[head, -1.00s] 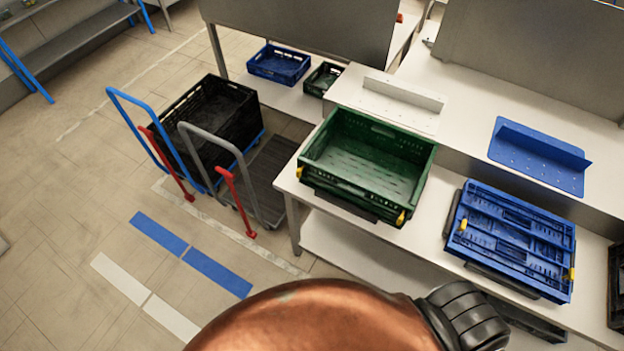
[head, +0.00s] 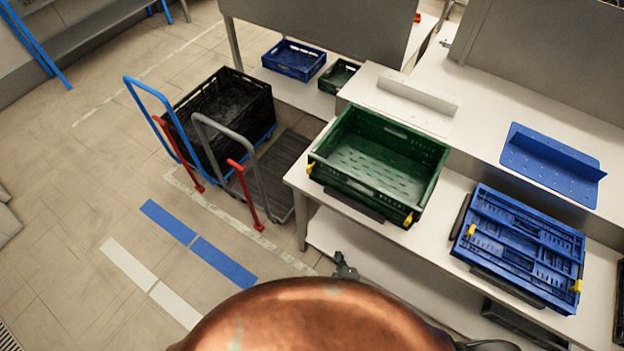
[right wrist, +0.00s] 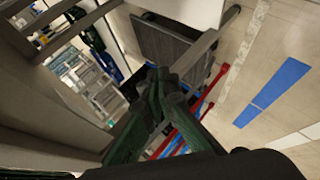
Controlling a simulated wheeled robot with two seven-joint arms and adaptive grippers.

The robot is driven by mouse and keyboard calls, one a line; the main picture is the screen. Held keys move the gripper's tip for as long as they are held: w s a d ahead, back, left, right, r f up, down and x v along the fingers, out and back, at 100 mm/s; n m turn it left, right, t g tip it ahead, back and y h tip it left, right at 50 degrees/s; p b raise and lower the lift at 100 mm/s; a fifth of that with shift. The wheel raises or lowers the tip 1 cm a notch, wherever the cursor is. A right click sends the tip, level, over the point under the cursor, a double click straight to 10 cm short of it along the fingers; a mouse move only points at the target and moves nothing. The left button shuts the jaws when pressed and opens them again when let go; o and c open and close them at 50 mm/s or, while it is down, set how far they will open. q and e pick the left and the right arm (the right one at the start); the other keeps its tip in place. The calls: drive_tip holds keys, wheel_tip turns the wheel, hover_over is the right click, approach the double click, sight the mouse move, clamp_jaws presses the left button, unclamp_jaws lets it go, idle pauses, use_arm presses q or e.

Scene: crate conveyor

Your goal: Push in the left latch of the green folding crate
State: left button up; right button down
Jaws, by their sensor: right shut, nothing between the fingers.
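The green folding crate (head: 372,192) stands open with its walls up on the near table. Its yellow left latch (head: 311,168) shows at the left end of its front side, and its yellow right latch (head: 408,218) at the other end. My right gripper (head: 345,268) shows as a small dark shape in front of the table, below and apart from the crate. In the right wrist view its dark green fingers (right wrist: 158,80) are together and empty. Much of the right arm is hidden behind my copper-coloured part. My left gripper is out of view.
A folded blue crate (head: 525,245) lies right of the green crate on the table (head: 296,178). A grey-handled platform trolley (head: 265,175) and a trolley carrying a black crate (head: 222,108) stand left of the table. The floor with blue stripes (head: 224,262) is clear.

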drive_tip(key=w+a+r+n+t+y, duration=0.15)
drive_tip(key=a+r, duration=0.25)
drive_tip(key=r, duration=0.5)
drive_tip(key=w+a+r+n+t+h, duration=0.1)
drive_tip(key=w+a+r+n+t, duration=0.15)
drive_tip(key=r, duration=0.55)
drive_tip(key=n+t+y, duration=0.1)
drive_tip(key=t+y, duration=0.1)
drive_tip(key=t, duration=0.1)
approach(311, 166)
drive_tip(key=s+a+f, duration=0.2)
drive_tip(key=s+a, duration=0.2)
drive_tip(key=s, duration=0.3)
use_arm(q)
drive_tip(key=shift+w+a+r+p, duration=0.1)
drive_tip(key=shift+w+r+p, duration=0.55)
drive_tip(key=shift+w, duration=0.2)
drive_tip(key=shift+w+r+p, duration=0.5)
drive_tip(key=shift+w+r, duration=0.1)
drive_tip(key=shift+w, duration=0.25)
use_arm(e)
drive_tip(key=w, duration=1.2)
drive_tip(key=shift+w+d, duration=0.35)
drive_tip(key=shift+r+h, duration=0.1)
drive_tip(key=shift+h, duration=0.15)
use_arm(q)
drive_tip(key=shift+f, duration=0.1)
use_arm(e)
drive_tip(key=shift+w, duration=0.1)
